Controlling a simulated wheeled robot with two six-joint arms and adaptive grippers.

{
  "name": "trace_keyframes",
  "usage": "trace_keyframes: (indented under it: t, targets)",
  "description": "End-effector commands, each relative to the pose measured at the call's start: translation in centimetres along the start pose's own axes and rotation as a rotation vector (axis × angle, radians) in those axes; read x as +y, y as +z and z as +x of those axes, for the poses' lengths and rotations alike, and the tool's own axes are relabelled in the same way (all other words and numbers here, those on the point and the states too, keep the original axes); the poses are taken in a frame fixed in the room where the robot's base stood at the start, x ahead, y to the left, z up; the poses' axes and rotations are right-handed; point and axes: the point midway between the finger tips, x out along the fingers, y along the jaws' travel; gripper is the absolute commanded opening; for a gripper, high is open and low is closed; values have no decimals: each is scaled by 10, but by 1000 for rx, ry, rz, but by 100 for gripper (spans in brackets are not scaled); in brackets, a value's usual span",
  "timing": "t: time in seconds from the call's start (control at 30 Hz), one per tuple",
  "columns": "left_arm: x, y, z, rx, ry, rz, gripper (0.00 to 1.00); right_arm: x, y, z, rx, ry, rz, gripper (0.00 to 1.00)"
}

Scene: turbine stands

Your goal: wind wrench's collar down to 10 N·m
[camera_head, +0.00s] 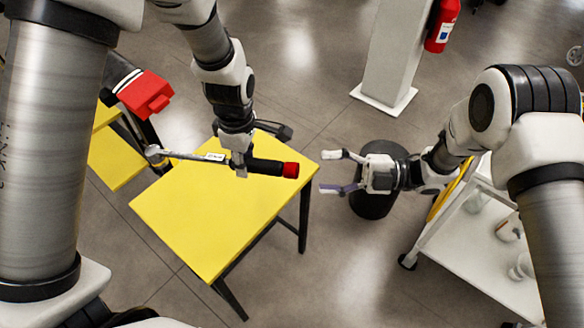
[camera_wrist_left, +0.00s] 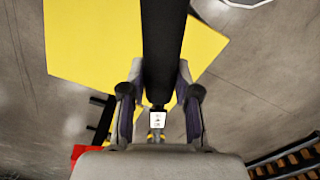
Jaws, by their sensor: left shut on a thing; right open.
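The torque wrench (camera_head: 262,165) is held level above the yellow table. Its red collar (camera_head: 291,170) is at the right end of its black handle, and its metal head (camera_head: 154,153) points left. My left gripper (camera_head: 240,165) is shut on the wrench where the handle meets the shaft. In the left wrist view the black handle (camera_wrist_left: 165,45) runs up between the fingers, with a small white label (camera_wrist_left: 157,118) beyond them; its marks are too small to read. My right gripper (camera_head: 335,172) is open and empty, a little right of the red collar, its fingers pointing at it.
The yellow table (camera_head: 200,225) has a bare top. A red block (camera_head: 145,93) is at the left by another yellow surface (camera_head: 115,160). A black bin (camera_head: 375,200) stands below my right gripper. A white cart (camera_head: 480,245) is at the right, and a white post (camera_head: 390,50) stands behind.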

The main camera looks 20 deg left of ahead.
Motion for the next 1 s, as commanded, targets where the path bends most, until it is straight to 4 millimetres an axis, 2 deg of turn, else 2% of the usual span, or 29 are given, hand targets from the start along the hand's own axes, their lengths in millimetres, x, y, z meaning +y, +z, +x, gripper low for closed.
trace_keyframes:
  t: [0.1,0.3,0.47,0.77,0.87,0.93,0.97,1.0]
  targets:
    - [0,0,-1,0,1,0,0,0,0,20,1,-2,1,65]
    - [0,0,-1,0,1,0,0,0,0,43,-1,0,2,65]
    - [0,0,-1,0,1,0,0,0,0,50,-1,0,3,65]
    - [0,0,-1,0,1,0,0,0,0,50,-2,1,3,65]
    - [0,0,-1,0,1,0,0,0,0,50,-2,1,3,33]
    - [0,0,-1,0,1,0,0,0,0,50,-2,1,3,8]
    - [0,0,-1,0,2,0,0,0,0,50,-2,1,3,0]
    - [0,0,-1,0,2,0,0,0,0,50,-2,1,3,0]
